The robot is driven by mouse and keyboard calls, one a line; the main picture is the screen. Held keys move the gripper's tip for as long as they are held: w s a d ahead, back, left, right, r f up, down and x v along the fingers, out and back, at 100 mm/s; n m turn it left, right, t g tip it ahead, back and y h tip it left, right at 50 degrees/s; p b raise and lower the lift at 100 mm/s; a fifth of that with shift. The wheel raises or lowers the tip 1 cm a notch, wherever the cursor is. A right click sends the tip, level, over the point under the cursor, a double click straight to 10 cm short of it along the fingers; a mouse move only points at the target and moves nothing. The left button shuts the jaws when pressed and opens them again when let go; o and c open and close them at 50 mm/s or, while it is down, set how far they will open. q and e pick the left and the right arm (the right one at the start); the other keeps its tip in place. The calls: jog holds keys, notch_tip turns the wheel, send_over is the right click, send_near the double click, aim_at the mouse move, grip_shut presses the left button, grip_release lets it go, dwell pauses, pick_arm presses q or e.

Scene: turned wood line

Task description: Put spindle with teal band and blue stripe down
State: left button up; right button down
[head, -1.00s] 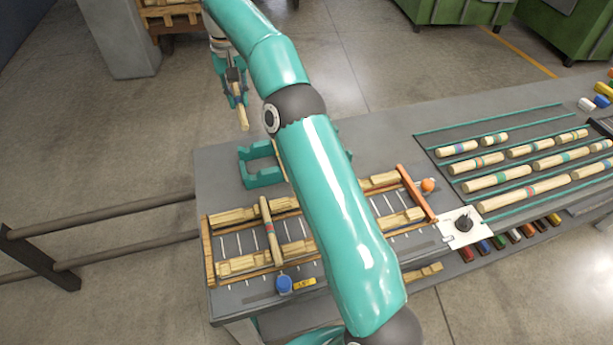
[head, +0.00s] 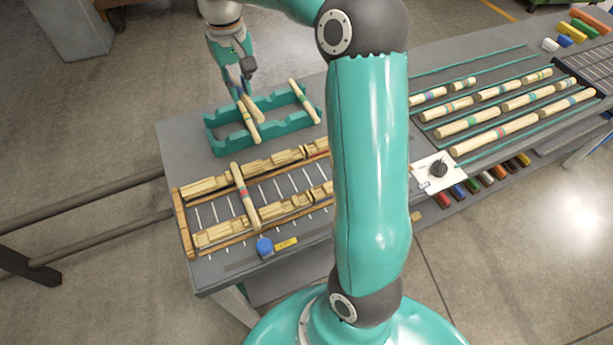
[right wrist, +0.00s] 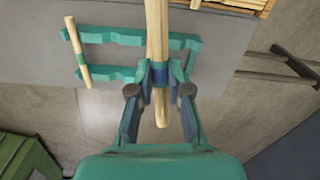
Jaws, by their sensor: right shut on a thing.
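My right gripper (head: 240,88) is shut on a pale wooden spindle with a blue and teal band, at the far left part of the teal cradle rack (head: 215,148). In the right wrist view the fingertips (right wrist: 160,72) close around the band of this spindle (right wrist: 157,30), which lies across the rack (right wrist: 112,36). Whether it touches the notches I cannot tell. In the head view pale wood overlaps below the fingers, so its outline is unclear. Another spindle with a green band (head: 304,102) lies across the rack's right end. My left gripper is not in view.
A wooden jig (head: 183,225) holds a spindle with a red band (head: 245,195) in front of the rack. A blue knob (head: 264,247) and yellow block (head: 287,244) sit nearby. Several banded spindles (head: 495,133) lie between teal rails at the right. My arm hides mid-bench.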

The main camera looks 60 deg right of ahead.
jog(key=s+r+m+b, duration=0.2)
jog(key=s+b, duration=0.2)
jog(key=s, duration=1.2)
jog(key=f, duration=1.3)
jog(key=f+b, duration=0.1)
jog(key=f, duration=0.5)
jog(key=shift+w+a+f, duration=0.15)
jog(key=shift+a+f, duration=0.15)
jog(key=shift+f, duration=0.05)
jog(key=shift+f+b, duration=0.25)
jog(key=shift+b, duration=0.05)
jog(key=c, duration=1.1)
grip_release()
jog(key=shift+r, duration=0.15)
